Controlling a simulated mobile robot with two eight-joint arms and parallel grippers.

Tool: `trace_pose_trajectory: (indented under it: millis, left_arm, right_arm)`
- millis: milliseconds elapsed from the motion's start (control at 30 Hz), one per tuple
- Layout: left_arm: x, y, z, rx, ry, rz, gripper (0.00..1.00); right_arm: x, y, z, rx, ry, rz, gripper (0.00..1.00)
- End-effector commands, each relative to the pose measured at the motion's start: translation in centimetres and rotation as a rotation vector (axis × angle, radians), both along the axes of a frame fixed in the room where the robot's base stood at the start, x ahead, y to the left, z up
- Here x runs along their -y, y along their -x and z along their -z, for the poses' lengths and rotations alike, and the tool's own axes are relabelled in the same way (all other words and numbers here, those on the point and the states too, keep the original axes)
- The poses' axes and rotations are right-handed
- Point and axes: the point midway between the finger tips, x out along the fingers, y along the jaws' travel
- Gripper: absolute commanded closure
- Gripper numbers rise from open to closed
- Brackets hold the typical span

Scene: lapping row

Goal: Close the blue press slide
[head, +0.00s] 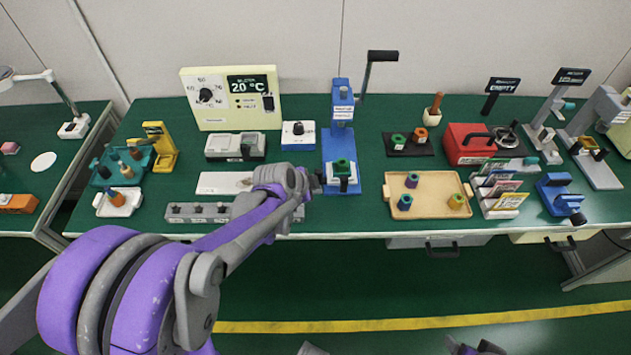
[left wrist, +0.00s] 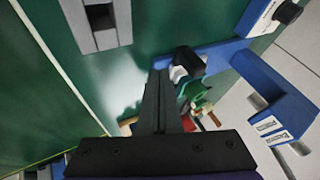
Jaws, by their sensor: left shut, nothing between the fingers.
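The blue press (head: 342,112) stands near the middle of the bench, with a crank lever at its top right. Its blue base (head: 343,187) carries a white block with a green ring-shaped part (head: 342,165) on it. My left gripper (head: 316,184) is just left of this base, low over the bench. In the left wrist view the gripper (left wrist: 160,85) is shut and empty. Its tips are close to a black knob (left wrist: 188,62) at the blue base; I cannot tell whether they touch. How far the slide is out is unclear.
A grey strip fixture (head: 190,213) lies under my left forearm. A white-topped box with a black dial (head: 298,132) stands left of the press. A tan tray (head: 430,178) with several coloured parts is to the right. The bench's front edge is close to the gripper.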

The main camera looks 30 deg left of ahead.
Motion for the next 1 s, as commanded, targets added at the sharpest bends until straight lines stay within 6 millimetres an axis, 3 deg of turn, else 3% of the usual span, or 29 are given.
trace_pose_trajectory:
  millis: [200,667,767,1000]
  left_arm:
    - [-1.3,-2.1,-0.2,0.001,0.000,-0.001,1.00]
    - [-1.7,-2.6,-0.2,0.000,0.001,-0.001,1.00]
    - [-2.4,-3.8,-0.2,0.000,0.000,-0.002,1.00]
    - [-5.7,-9.2,-0.2,0.001,0.001,-0.003,1.00]
  right_arm:
    - [0.0,0.0,-0.2,0.001,0.000,0.000,0.29]
    - [0.0,0.0,-0.2,0.001,0.000,0.000,0.29]
    - [0.0,0.0,-0.1,0.000,0.000,0.000,0.29]
    - [0.0,0.0,0.0,0.000,0.000,0.000,0.29]
